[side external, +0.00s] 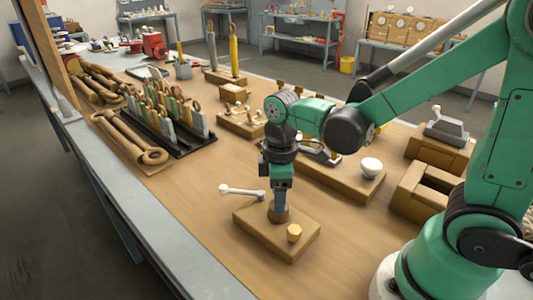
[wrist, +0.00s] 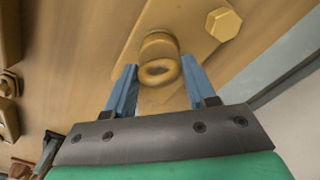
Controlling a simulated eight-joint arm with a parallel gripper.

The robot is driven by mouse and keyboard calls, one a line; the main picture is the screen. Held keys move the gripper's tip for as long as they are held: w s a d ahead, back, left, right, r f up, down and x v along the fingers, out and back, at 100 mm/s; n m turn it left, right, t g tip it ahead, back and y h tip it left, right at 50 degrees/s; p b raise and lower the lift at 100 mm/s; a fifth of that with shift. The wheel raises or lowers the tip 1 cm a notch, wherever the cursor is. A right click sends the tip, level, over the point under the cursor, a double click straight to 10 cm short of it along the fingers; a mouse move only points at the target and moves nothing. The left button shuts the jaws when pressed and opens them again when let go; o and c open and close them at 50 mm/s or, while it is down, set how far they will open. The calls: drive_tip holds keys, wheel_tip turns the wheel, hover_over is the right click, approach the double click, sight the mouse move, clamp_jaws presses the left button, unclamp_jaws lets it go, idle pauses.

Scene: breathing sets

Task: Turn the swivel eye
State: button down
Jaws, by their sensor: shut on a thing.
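The swivel eye (wrist: 159,71) is a brass ring on a round collar, between my two blue fingers in the wrist view. In the side external view only its round base (side external: 279,216) shows below the fingers; the ring is hidden by them. It stands on a wooden block (side external: 262,237), which also shows in the wrist view (wrist: 190,15). My gripper (side external: 279,205) points straight down over the block and is shut on the swivel eye; it also shows in the wrist view (wrist: 158,82).
A brass hex head (side external: 294,233) sits on the same block, near my fingers.

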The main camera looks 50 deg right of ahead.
drive_tip(key=n, duration=0.6)
drive_tip(key=shift+a, duration=0.1)
idle(0.5)
drive_tip(key=shift+c, duration=1.4)
unclamp_jaws()
drive_tip(key=shift+r, duration=0.15)
drive_tip(key=shift+r, duration=2.7)
